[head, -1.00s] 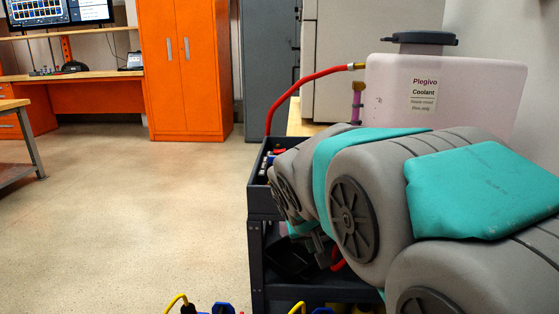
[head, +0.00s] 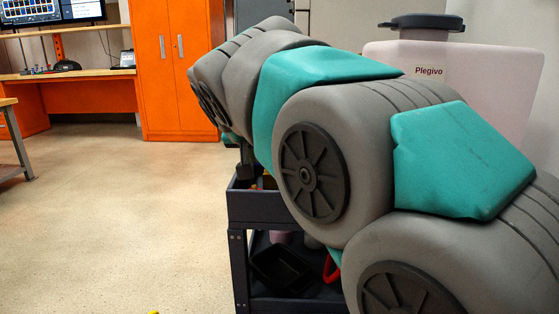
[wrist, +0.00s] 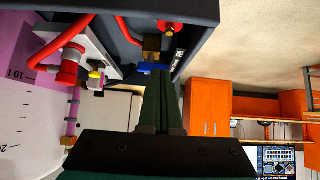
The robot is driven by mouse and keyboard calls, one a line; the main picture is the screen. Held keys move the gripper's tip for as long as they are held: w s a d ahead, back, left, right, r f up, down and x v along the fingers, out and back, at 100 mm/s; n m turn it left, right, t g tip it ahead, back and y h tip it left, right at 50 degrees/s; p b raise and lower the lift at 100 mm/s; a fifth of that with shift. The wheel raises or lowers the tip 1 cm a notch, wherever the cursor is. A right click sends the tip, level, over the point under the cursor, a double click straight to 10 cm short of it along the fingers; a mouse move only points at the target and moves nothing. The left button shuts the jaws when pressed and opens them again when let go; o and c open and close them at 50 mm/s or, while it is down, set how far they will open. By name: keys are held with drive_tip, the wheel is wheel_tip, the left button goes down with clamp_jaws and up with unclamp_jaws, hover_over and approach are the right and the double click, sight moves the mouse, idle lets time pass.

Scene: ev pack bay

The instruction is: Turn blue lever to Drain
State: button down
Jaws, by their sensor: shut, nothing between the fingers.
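In the wrist view the blue lever (wrist: 153,68) shows as a short blue strip just beyond my fingertips, below a brass valve body (wrist: 152,47). My gripper (wrist: 163,80) is shut and empty, its dark green fingers side by side and pointing at the lever. The fingertips overlap the lever's edge in the picture; I cannot tell if they touch it. Small white marking (wrist: 178,60) on the dark panel beside the valve is too small to read. In the head view my arm hides the lever and valve.
Red hoses (wrist: 105,22) and a red-and-white fitting (wrist: 72,62) lie left of the valve in the wrist view. In the head view a dark cart (head: 262,207) stands under my arm, with a coolant tank (head: 505,85) behind. The floor (head: 120,220) on the left is clear.

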drive_tip(key=w+f, duration=0.2)
drive_tip(key=w, duration=0.1)
drive_tip(key=w+f, duration=0.2)
drive_tip(key=w, duration=0.2)
drive_tip(key=w+f, duration=0.1)
drive_tip(key=w, duration=0.2)
drive_tip(key=shift+w+a+f+p, duration=0.1)
drive_tip(key=shift+w+f+p, duration=0.2)
drive_tip(key=shift+f+p, duration=0.1)
drive_tip(key=shift+w, duration=0.7)
